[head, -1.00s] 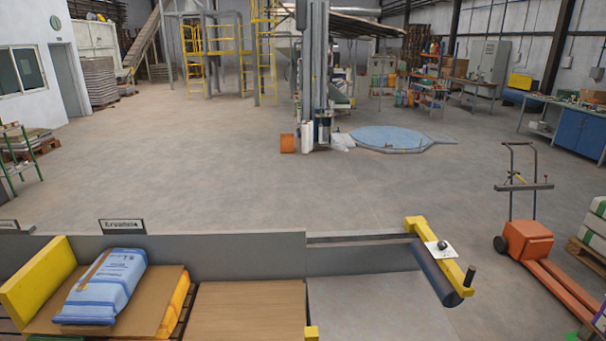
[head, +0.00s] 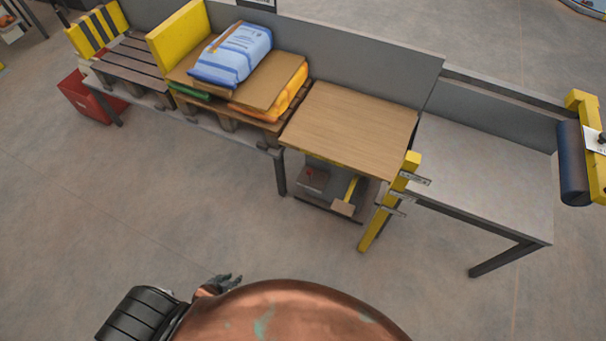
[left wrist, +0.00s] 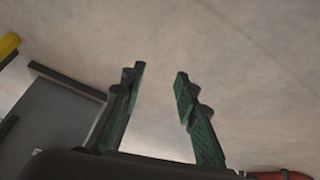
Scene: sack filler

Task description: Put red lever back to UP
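A small red part (head: 309,173), which looks like the red lever, shows on a dark box (head: 313,181) on the low shelf under the wooden tabletop. It is too small to tell whether it points up or down. My left gripper (head: 228,281) shows small at the bottom of the head view, in front of the benches and well apart from the box. In the left wrist view my left gripper (left wrist: 158,78) has its two fingers spread with nothing between them. My right gripper is not in view.
The wooden tabletop (head: 350,128) overhangs the box. A yellow post (head: 388,205) with metal brackets stands right of the shelf. A pallet stack with a blue-white sack (head: 232,55) is to the left, and a red crate (head: 92,97) farther left. The floor in front is clear.

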